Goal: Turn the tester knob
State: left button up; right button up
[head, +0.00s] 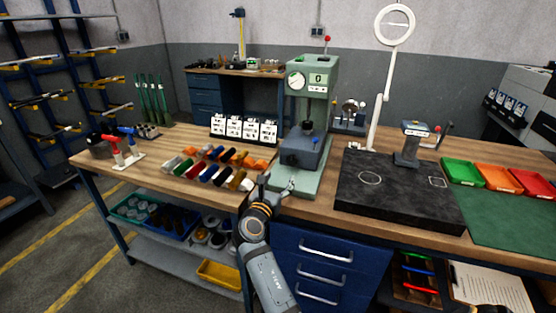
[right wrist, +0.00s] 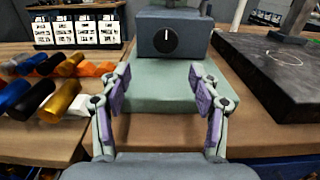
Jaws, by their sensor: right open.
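The tester (head: 325,75) is a pale green machine with a round dial gauge, standing on the workbench. At its foot is a grey-blue box, and the tester knob (right wrist: 165,40) is a round black knob with a white pointer line on the box's front face. The pointer stands about upright in the right wrist view. My right gripper (head: 277,187) is in front of the tester's base. In the right wrist view my right gripper (right wrist: 160,88) is open and empty, its purple-padded fingers spread below the knob, which lies ahead between them and apart from them. My left gripper is not in view.
Several coloured cylinders (right wrist: 65,98) lie left of the gripper on the bench. A dark slab (head: 400,200) lies right of the tester. White labelled cards (head: 245,130) stand behind the cylinders. A magnifier lamp (head: 385,80) rises behind the slab. The bench's front edge is below the gripper.

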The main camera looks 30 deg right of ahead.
aim_at(291, 162)
jog(key=shift+s+d+r, duration=0.1)
jog(key=shift+s+d, duration=0.05)
jog(key=d, duration=0.1)
jog(key=w+d, duration=0.1)
jog(key=d, duration=0.1)
jog(key=shift+w+d+r+p, duration=0.2)
jog(key=shift+w+r+p, duration=0.1)
jog(key=shift+w+r, duration=0.1)
jog(key=x, duration=0.4)
jog(key=shift+w+a+f, duration=0.1)
jog(key=shift+a+f, duration=0.1)
jog(key=shift+f, duration=0.1)
jog(key=shift+x, duration=1.25)
jog(key=shift+c, duration=1)
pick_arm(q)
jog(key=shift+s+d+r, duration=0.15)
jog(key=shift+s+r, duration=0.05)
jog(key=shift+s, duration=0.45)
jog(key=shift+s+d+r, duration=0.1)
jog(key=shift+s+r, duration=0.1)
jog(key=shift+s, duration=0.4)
pick_arm(e)
jog(key=c, duration=0.9)
